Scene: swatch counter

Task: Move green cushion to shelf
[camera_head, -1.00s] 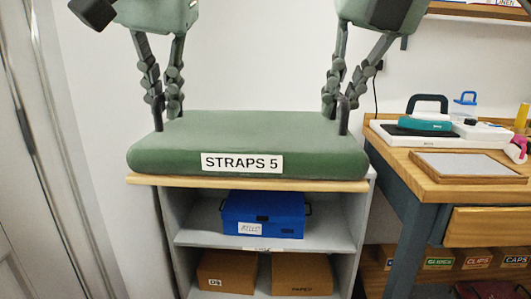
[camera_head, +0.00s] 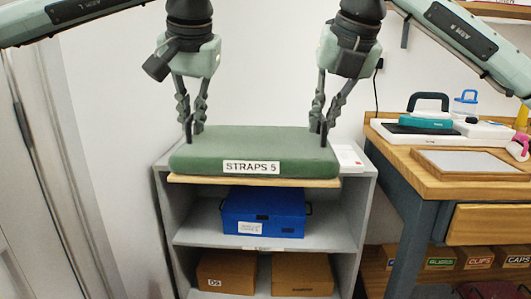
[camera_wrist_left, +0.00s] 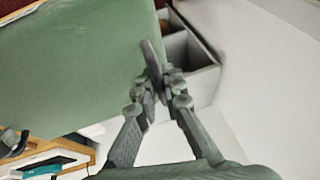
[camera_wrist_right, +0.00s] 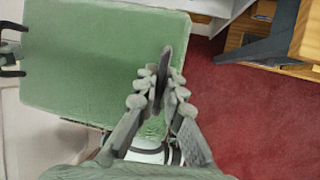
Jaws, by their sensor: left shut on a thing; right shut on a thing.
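The green cushion (camera_head: 255,143), labelled "STRAPS 5" on its front, lies level with a thin wooden board (camera_head: 255,181) under it. It is over the top of the grey shelf unit (camera_head: 363,177); I cannot tell whether the board touches that top. My left gripper (camera_head: 193,133) is shut at the cushion's left end, and my right gripper (camera_head: 322,131) is shut at its right end. The left wrist view shows the cushion (camera_wrist_left: 70,60) beside the closed fingers. The right wrist view shows it (camera_wrist_right: 95,60) against the other fingers. The exact grip points are partly hidden.
A blue box (camera_head: 263,212) stands on the unit's middle shelf, with brown boxes (camera_head: 227,271) below. A white card (camera_head: 349,157) lies on the unit's top right. A wooden workbench (camera_head: 465,189) with tools and a tray stands close on the right; a door is left.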

